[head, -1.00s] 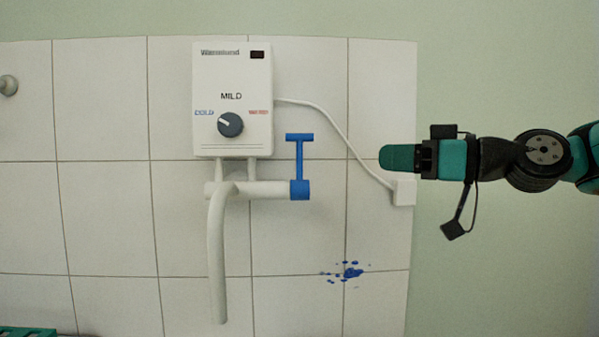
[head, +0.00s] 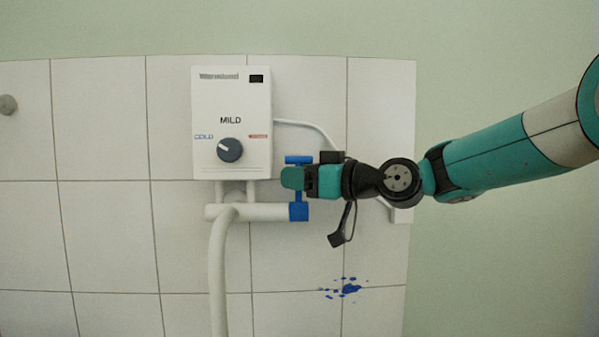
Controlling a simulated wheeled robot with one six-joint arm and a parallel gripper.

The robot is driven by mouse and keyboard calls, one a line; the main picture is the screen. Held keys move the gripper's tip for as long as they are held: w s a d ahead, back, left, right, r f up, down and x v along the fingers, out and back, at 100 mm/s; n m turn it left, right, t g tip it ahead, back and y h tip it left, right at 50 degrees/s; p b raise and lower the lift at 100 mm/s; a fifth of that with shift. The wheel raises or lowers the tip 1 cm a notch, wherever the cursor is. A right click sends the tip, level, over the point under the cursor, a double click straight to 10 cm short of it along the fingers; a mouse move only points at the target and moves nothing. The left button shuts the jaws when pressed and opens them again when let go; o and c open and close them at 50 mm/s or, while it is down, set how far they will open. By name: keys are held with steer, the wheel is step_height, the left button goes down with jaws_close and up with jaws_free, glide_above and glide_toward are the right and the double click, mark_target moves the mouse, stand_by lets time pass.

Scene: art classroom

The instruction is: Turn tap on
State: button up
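The tap is a white pipe with a long downward spout (head: 217,270), below a white water heater (head: 231,105) on the tiled wall. Its blue handle (head: 298,160) has a T-shaped top and stands upright from a blue valve collar (head: 298,212) at the pipe's right end. My gripper (head: 290,178) is in front of the handle's stem and hides most of it. The handle's top bar shows above the gripper and a short bit of stem shows below. I see the gripper edge-on, so its finger gap and any contact with the handle are hidden.
The heater has a dark dial (head: 230,149) just left of the handle. A white cable (head: 312,126) runs from the heater to a wall box (head: 402,213) behind my arm. Blue splashes (head: 345,288) mark the tiles below. The wall at right is bare.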

steer(key=shift+c, duration=0.3)
jaws_close()
steer(key=shift+f, duration=0.1)
